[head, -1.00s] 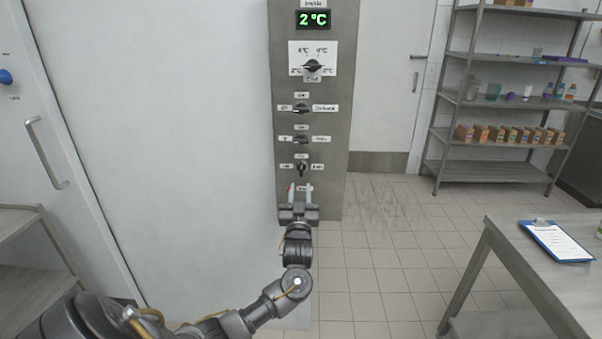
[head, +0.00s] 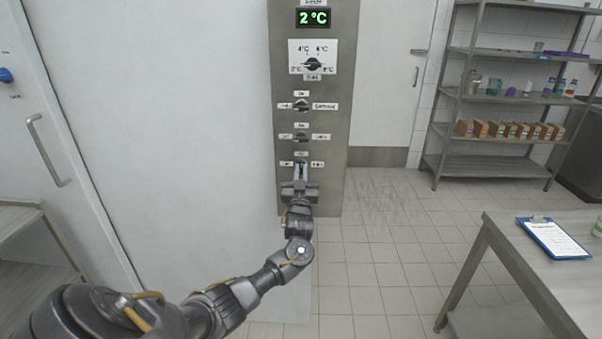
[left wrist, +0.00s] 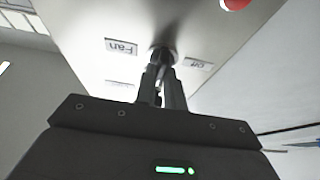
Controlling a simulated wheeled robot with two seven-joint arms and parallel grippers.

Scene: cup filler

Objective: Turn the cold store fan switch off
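The fan switch is a small dark knob low on the grey control panel (head: 341,120). In the left wrist view the knob (left wrist: 162,56) sits between a "Fan" label (left wrist: 121,47) and an "Off" label (left wrist: 198,64). My left gripper (head: 302,168) is at this lowest knob, with its fingers close together. In the left wrist view the fingertips (left wrist: 161,70) are closed on the knob. The fingers hide most of the knob in the head view, so its pointing direction cannot be told. My right gripper is not in view.
Other knobs (head: 302,136) and (head: 301,105) sit above on the panel, under a temperature dial (head: 312,64) and a "2 °C" display (head: 313,18). A red part (left wrist: 235,3) is near the switch. A metal table (head: 500,245) with a clipboard stands right.

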